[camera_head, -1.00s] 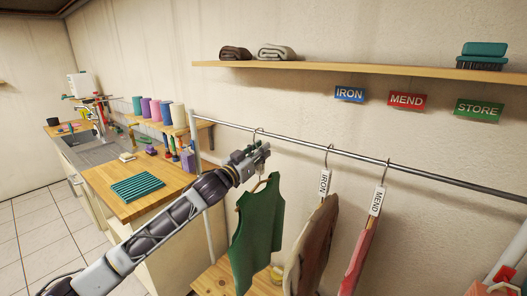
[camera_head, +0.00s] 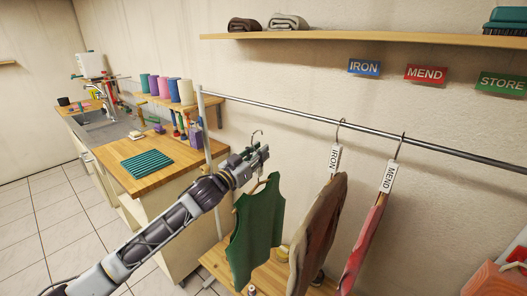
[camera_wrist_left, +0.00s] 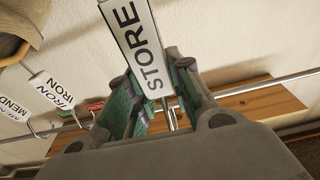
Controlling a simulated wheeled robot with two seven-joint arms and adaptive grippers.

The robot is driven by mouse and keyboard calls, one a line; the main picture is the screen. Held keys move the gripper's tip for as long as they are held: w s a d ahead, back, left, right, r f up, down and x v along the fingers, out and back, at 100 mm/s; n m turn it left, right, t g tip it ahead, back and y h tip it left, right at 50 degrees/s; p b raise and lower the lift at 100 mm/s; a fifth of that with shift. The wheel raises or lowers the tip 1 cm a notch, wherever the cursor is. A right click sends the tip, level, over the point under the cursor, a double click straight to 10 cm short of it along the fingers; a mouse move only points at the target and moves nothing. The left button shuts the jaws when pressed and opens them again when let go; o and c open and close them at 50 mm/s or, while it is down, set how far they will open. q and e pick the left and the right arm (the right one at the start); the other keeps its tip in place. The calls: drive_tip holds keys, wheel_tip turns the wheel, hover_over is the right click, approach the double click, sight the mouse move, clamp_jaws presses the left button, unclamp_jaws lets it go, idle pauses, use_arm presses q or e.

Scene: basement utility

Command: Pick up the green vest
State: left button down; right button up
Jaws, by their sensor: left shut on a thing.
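The green vest (camera_head: 255,233) hangs on a hanger below my left gripper (camera_head: 258,157) in the head view. My left gripper is shut on the hanger near the base of its wire hook (camera_head: 257,138). The hook's top shows clear of the metal rail (camera_head: 300,117), below it in the picture. In the left wrist view, a white STORE tag (camera_wrist_left: 143,48) sits in front of the green-padded fingers (camera_wrist_left: 160,100) and partly hides the grip. My right gripper is not in view.
A brown garment (camera_head: 318,225) tagged IRON and a red garment (camera_head: 363,245) tagged MEND hang on the rail to the right. A wooden bench (camera_head: 225,266) is below. A counter (camera_head: 160,180) with a folded teal striped cloth (camera_head: 147,163) stands at left. A wall shelf (camera_head: 380,40) runs above.

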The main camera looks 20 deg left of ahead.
use_arm(q)
drive_tip(key=r+b+v, duration=0.1)
drive_tip(key=r+v, duration=0.1)
drive_tip(key=v, duration=1)
drive_tip(key=shift+s+f+b, duration=0.3)
drive_tip(key=shift+s+f, duration=0.05)
drive_tip(key=shift+f, duration=0.05)
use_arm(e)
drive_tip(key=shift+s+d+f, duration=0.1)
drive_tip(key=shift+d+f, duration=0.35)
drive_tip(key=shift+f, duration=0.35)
use_arm(q)
drive_tip(key=shift+a, duration=0.1)
drive_tip(key=shift+s, duration=0.1)
